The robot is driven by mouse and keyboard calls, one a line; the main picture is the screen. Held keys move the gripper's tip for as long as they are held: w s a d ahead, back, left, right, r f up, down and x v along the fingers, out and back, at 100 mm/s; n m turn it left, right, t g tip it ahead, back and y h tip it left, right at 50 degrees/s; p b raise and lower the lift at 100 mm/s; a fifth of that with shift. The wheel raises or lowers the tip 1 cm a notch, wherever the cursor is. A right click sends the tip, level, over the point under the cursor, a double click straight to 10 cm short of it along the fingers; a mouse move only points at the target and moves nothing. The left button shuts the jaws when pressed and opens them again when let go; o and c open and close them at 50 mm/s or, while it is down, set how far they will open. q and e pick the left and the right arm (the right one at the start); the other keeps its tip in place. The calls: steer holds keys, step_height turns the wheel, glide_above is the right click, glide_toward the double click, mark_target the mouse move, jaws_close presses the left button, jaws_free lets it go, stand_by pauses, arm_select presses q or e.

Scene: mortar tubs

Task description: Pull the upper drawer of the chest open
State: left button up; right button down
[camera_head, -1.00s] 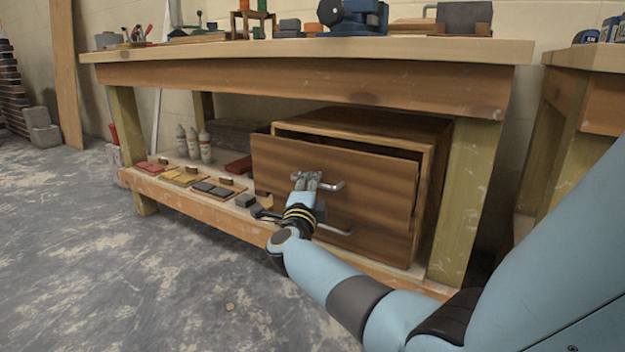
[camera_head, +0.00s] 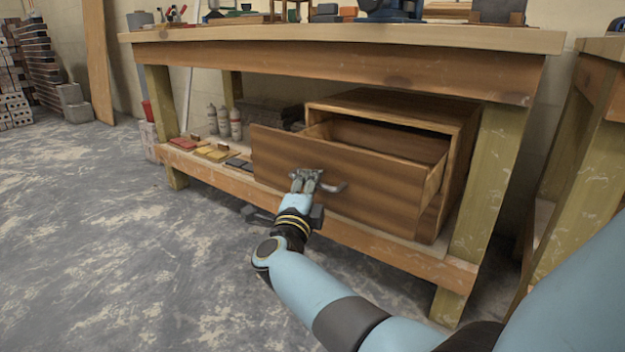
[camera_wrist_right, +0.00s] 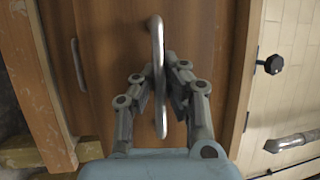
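The wooden chest (camera_head: 400,107) stands on the low shelf under the workbench. Its upper drawer (camera_head: 385,193) is pulled well out, and part of its dark inside shows over the front. My right gripper (camera_head: 306,178) is at the drawer's metal bar handle (camera_head: 332,188). In the right wrist view my right gripper (camera_wrist_right: 159,84) has its fingers closed in on both sides of the bar handle (camera_wrist_right: 157,40). Another handle (camera_wrist_right: 78,65) shows to the left there. The lower front of the chest is mostly hidden behind the upper drawer. My left gripper is out of view.
The bench's right leg (camera_head: 481,200) stands close beside the chest. Several bottles (camera_head: 223,122) and coloured pieces (camera_head: 214,153) lie left on the shelf. A second bench (camera_head: 590,130) is at the right. The floor (camera_head: 130,240) in front is clear.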

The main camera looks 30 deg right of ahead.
steer(key=shift+s+f, duration=0.1)
steer(key=shift+f, duration=0.15)
steer(key=c, duration=1.4)
jaws_free()
steer(key=shift+r, duration=0.1)
